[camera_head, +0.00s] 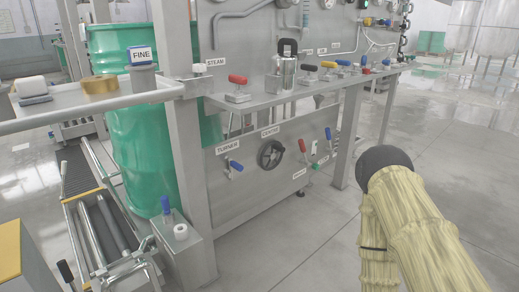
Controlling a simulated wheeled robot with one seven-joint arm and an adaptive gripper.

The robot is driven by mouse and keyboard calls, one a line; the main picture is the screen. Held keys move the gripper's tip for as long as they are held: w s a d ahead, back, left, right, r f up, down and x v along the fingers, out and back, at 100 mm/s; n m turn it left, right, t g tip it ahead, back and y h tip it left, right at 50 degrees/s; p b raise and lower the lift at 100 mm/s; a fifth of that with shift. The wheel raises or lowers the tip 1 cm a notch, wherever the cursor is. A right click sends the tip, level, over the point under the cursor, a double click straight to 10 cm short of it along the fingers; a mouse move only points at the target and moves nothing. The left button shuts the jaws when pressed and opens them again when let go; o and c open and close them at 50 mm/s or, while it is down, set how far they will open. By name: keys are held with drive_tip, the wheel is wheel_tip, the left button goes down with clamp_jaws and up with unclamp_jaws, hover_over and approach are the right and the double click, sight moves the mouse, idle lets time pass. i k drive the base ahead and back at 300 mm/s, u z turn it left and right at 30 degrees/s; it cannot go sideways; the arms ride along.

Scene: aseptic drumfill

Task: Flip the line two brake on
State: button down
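No label that I can read names the line two brake, so I cannot tell which control it is. A small black-tipped lever (66,271) stands beside the roller conveyor at the lower left. A blue-handled control (166,205) stands on a grey box next to a white round knob (180,232). My arm, in a cream cover with a dark rounded joint, shows at the lower right. My gripper is not in view.
A steel shelf (300,92) carries red, yellow and blue handles and a metal canister (286,68). A side tray (90,105) holds a tape roll (100,85). The floor at right is open.

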sight(305, 162)
drive_tip(key=u, duration=0.1)
drive_tip(key=i, duration=1.2)
drive_tip(key=z, duration=0.45)
